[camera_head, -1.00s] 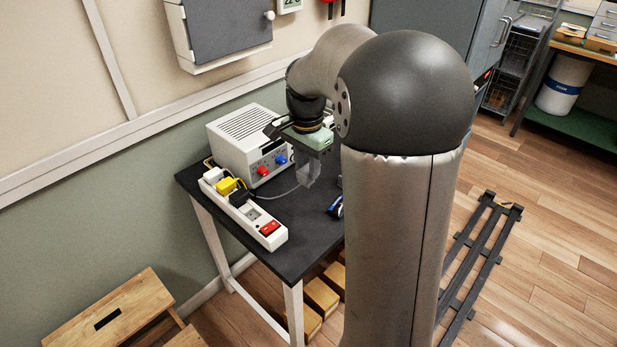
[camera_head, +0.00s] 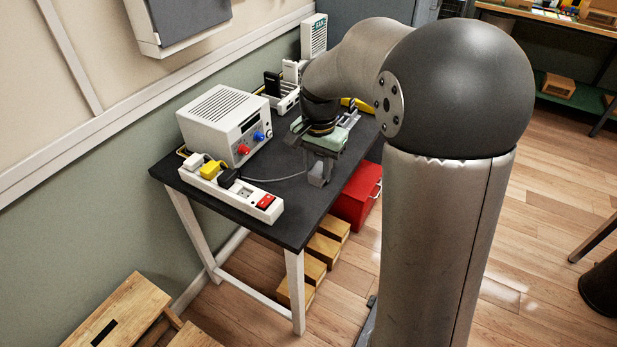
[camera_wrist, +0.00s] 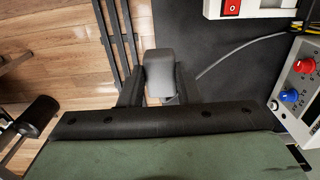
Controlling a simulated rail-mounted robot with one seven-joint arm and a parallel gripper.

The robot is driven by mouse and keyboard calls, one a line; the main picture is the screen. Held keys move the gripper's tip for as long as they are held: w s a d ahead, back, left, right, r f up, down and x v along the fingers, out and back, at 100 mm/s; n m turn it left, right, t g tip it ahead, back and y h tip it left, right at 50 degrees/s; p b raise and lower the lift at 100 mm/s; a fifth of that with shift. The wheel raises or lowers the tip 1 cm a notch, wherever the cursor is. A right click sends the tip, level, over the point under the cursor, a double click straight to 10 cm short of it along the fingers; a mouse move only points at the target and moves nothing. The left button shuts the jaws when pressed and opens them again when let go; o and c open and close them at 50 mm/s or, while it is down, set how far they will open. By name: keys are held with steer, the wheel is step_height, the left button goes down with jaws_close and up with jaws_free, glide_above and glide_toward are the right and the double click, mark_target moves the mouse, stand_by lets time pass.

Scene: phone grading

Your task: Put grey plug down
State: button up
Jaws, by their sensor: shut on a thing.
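The grey plug (camera_wrist: 159,73) sits between the two fingers of my gripper (camera_wrist: 158,98) in the wrist view, with a grey cable (camera_wrist: 215,62) running from beside it. In the head view my gripper (camera_head: 318,178) points down near the front right edge of the black tabletop (camera_head: 285,208), shut on the plug (camera_head: 319,172). The cable (camera_head: 275,180) runs left toward the power strip. In the wrist view the plug is close to the table's edge, with floor visible beside it. I cannot tell whether the plug touches the tabletop.
A white power strip (camera_head: 219,193) with white, yellow and black plugs and a red switch lies at the table's left front. A white power supply (camera_head: 221,119) stands behind it. A red box (camera_head: 358,194) is beyond the table's right edge.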

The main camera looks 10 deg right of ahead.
steer(key=w+f, duration=0.2)
steer(key=f, duration=0.1)
steer(key=w+a+f, duration=0.1)
steer(key=w+f, duration=0.1)
steer(key=f, duration=0.1)
steer(key=w+f+p, duration=0.1)
steer(key=w+f, duration=0.2)
steer(key=f, duration=0.1)
steer(key=shift+a, duration=0.15)
steer(key=shift+f+b, duration=0.35)
steer(key=shift+f, duration=0.2)
steer(key=o, duration=1.1)
